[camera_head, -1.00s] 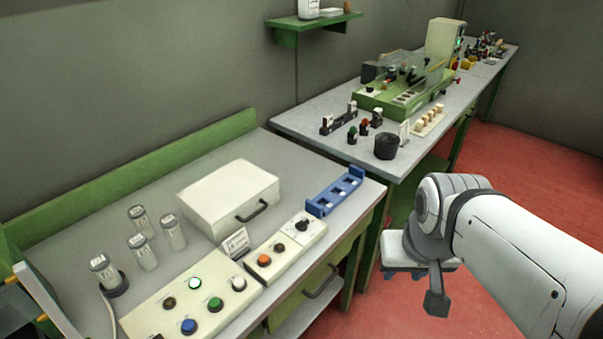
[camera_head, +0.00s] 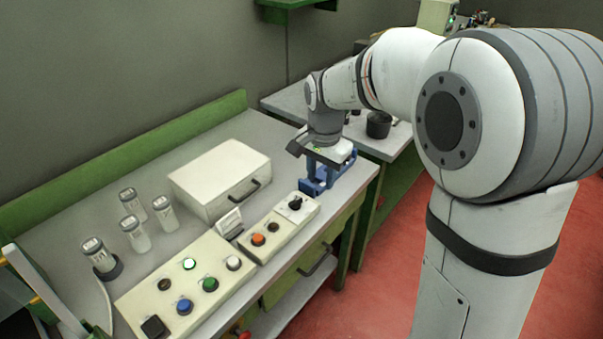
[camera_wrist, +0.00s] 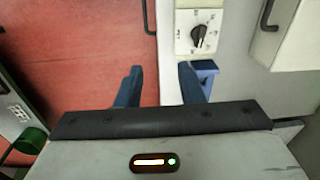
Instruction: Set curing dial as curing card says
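The dial (camera_head: 295,203) is a black pointer knob on a white plate at the right end of the small control panel. It also shows in the wrist view (camera_wrist: 198,35), with marks around it too small to read. A small white card (camera_head: 229,222) stands between the panels and the white box; its writing is unreadable. My gripper (camera_wrist: 160,75) is open and empty, its two blue fingers apart and the dial ahead of and right of them in the wrist view.
A white box (camera_head: 218,183) with a handle lies behind the panels. A button panel (camera_head: 190,285) is at front left, with several clear jars (camera_head: 134,232) behind. A bench gap shows floor (camera_wrist: 90,60).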

